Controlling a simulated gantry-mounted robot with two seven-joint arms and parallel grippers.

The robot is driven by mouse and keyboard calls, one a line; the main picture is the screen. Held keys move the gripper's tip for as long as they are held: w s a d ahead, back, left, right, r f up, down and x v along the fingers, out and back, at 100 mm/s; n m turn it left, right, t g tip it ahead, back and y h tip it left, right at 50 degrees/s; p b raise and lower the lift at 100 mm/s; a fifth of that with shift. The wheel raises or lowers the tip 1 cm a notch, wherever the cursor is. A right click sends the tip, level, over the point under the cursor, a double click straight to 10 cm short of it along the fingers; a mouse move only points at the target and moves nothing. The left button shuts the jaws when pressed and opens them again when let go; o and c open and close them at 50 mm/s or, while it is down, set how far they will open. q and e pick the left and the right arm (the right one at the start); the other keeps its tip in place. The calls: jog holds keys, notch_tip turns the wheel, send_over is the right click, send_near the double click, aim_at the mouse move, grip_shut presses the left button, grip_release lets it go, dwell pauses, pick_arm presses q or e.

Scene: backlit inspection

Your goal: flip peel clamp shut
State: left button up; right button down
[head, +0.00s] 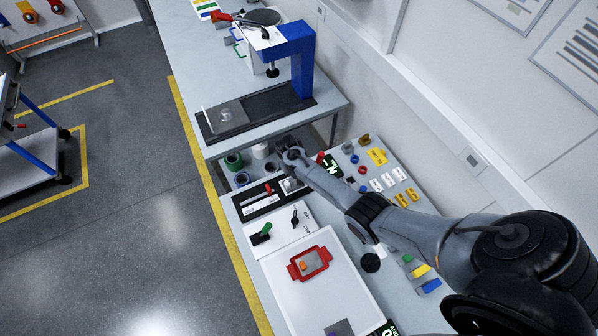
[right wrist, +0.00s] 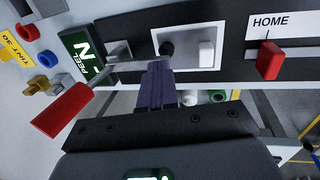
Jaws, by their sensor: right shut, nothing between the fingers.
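The peel clamp shows in the right wrist view as a red handle (right wrist: 62,110) with a grey metal bar and bracket (right wrist: 119,50). The red handle also shows in the head view (head: 320,158), beside the arm. My right gripper (right wrist: 155,75) is shut and empty. Its fingertips are at the clamp bar's end near the black tip; I cannot tell whether they touch it. The red handle lies left of the fingers in the wrist view. My left gripper is in neither view.
A green-and-black sign (right wrist: 88,55) stands beside the clamp. A red slider (right wrist: 269,60) under a HOME label is to the right. A red-framed tray (head: 310,263) is on the near bench. A blue press frame (head: 303,62) stands on the far bench.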

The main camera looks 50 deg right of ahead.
jog(key=shift+r, duration=0.1)
dwell(0.3)
jog(key=shift+r+p, duration=0.65)
jog(key=shift+p, duration=0.1)
jog(key=p+v, duration=0.3)
jog(key=shift+s+d+r+p, duration=0.1)
jog(key=shift+d+r+p, duration=0.1)
jog(key=shift+d+p, duration=0.1)
jog(key=w+a+r+b, duration=0.1)
jog(key=a+r, duration=0.2)
jog(key=r, duration=0.5)
jog(key=shift+w+a+r, duration=0.2)
jog(key=shift+w+a, duration=0.05)
jog(key=shift+a, duration=0.15)
